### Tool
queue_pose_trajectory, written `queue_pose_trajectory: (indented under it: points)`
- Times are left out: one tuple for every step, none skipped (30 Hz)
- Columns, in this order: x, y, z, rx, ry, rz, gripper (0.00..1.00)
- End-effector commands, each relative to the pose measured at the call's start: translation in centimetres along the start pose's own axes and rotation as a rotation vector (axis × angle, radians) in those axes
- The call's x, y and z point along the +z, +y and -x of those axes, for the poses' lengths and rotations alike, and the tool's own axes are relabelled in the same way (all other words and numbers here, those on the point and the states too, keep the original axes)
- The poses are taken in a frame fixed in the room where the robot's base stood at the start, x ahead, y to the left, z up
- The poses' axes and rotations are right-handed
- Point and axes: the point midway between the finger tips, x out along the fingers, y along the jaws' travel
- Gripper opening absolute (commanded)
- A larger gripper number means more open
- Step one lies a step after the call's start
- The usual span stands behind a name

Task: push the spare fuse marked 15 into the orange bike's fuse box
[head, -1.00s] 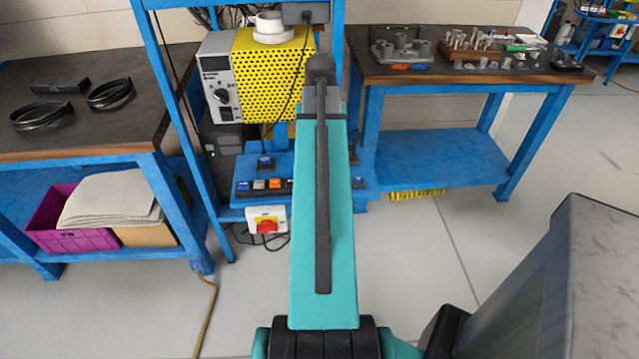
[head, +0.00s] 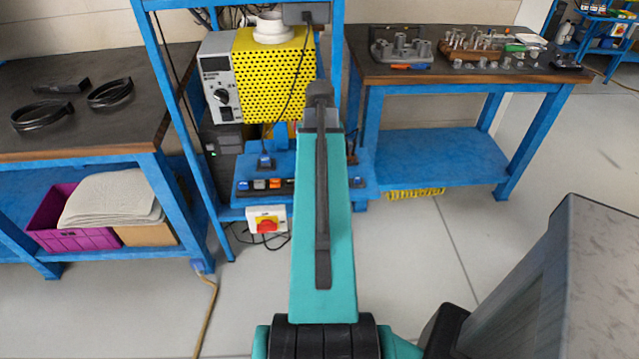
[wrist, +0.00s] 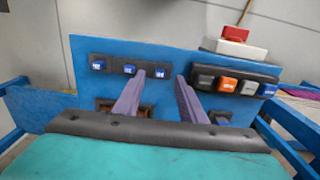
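Three small blue fuse-like pieces sit in a black strip on a blue panel: left (wrist: 98,65), middle (wrist: 129,69), right (wrist: 162,72). The right one appears between my fingertips; contact cannot be told. Their marks are too small to read, so I cannot tell which is 15. In the head view, my arm hides my gripper, and one blue piece (head: 265,162) shows left of the arm. No orange bike is recognisable.
A row of coloured rockers or blocks (wrist: 232,84) lies to the right on the blue panel (wrist: 85,48), beside a red switch on a white box (wrist: 234,38). A yellow perforated unit (head: 272,75) stands above.

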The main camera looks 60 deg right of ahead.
Motion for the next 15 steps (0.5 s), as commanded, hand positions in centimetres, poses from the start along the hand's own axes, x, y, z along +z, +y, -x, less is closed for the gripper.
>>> queue_pose_trajectory:
  points:
    - [0.0, 0.0, 0.0, 0.0, 0.0, 0.0, 0.38]
    - [0.0, 0.0, 0.0, 0.0, 0.0, 0.0, 0.38]
    - [0.0, 0.0, 0.0, 0.0, 0.0, 0.0, 0.38]
    - [0.0, 0.0, -0.1, 0.0, -0.001, 0.0, 0.38]
    - [0.0, 0.0, -0.1, 0.0, -0.001, 0.0, 0.38]
    - [0.0, 0.0, -0.2, 0.0, -0.001, 0.0, 0.38]
    - [0.0, 0.0, -0.3, 0.0, -0.001, 0.0, 0.38]
    - [0.0, 0.0, -0.5, 0.0, -0.002, 0.0, 0.38]
    - [0.0, 0.0, -0.7, 0.0, -0.002, 0.0, 0.38]
    - [0.0, 0.0, -0.8, 0.0, -0.002, 0.0, 0.38]
    - [-0.1, -0.1, -1.0, 0.0, -0.002, 0.0, 0.38]
    - [-0.1, -0.1, -1.3, 0.0, -0.002, 0.0, 0.38]
    - [-0.1, -0.1, -1.6, 0.0, -0.002, 0.0, 0.38]
    - [-0.1, -0.1, -1.8, 0.0, -0.003, 0.0, 0.38]
    - [-0.1, -0.1, -2.2, 0.0, -0.003, 0.0, 0.38]
